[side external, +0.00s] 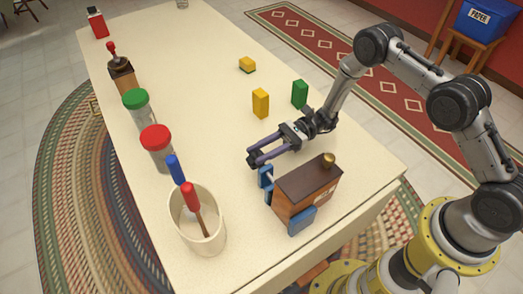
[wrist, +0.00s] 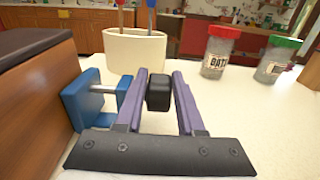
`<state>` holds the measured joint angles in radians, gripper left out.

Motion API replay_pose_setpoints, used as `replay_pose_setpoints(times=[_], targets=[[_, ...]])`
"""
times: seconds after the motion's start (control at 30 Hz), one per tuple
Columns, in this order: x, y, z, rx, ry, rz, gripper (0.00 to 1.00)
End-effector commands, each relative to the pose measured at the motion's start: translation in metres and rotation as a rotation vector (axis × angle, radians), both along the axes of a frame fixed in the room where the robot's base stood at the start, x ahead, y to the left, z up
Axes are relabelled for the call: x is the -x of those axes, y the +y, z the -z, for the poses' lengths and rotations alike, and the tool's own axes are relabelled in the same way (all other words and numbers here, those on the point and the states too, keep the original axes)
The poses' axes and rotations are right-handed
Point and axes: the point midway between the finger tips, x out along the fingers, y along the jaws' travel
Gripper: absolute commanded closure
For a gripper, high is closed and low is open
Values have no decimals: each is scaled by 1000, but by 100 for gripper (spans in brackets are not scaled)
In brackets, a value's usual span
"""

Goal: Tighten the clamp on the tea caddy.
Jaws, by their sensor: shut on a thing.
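The tea caddy (side external: 298,200) is a wooden box with a dark lid and brass knob, standing at the table's near end. A blue clamp (side external: 266,177) has pads on opposite sides of it. In the wrist view the caddy (wrist: 38,95) is at the left, with one blue clamp pad (wrist: 84,98) beside it and a silver screw (wrist: 104,88) running right. My gripper (side external: 251,159) has purple fingers and reaches in from the right, low beside the clamp. In the wrist view its fingers (wrist: 160,76) are shut on the black clamp knob (wrist: 158,93). The screw's far end is hidden by the left finger.
A cream crock (side external: 203,237) with red- and blue-handled tools stands left of the caddy. Red-lidded (side external: 157,150) and green-lidded (side external: 137,103) jars line the left edge. Yellow (side external: 260,103) and green (side external: 300,94) blocks stand behind my gripper.

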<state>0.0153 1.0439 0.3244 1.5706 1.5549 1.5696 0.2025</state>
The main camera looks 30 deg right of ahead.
Motion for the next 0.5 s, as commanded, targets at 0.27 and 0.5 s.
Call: replay_pose_setpoints(times=[0.27, 0.5], targets=[[0, 5, -5, 179, -4, -3, 100], [0, 10, -5, 361, -3, -3, 100]])
